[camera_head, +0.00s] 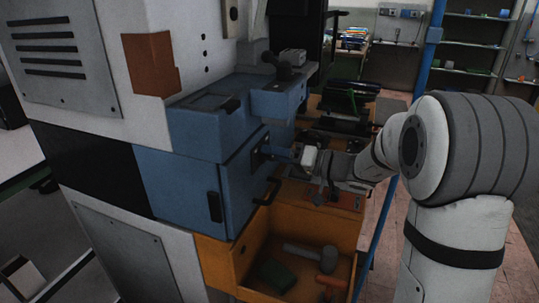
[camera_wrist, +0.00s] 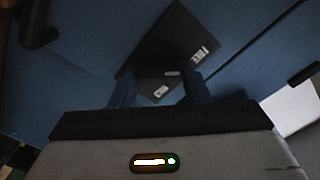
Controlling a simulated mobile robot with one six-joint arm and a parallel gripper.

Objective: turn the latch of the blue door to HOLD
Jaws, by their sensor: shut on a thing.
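The blue door (camera_head: 245,178) is on the blue housing of the machine and looks closed in the head view. The dark knob of the latch (camera_wrist: 156,57) is in the middle of the wrist view, partly hidden by my fingers. My gripper (camera_head: 275,152) reaches the door from the right. In the wrist view my gripper (camera_wrist: 160,76) has its two fingers on either side of the knob, shut on it. The direction of the latch cannot be told.
A black handle (camera_head: 268,192) sticks out below the latch, close to my gripper. An orange tray (camera_head: 243,262) below holds a mallet (camera_head: 312,253), a green block and an orange-handled tool. A blue post (camera_head: 428,50) stands at the right.

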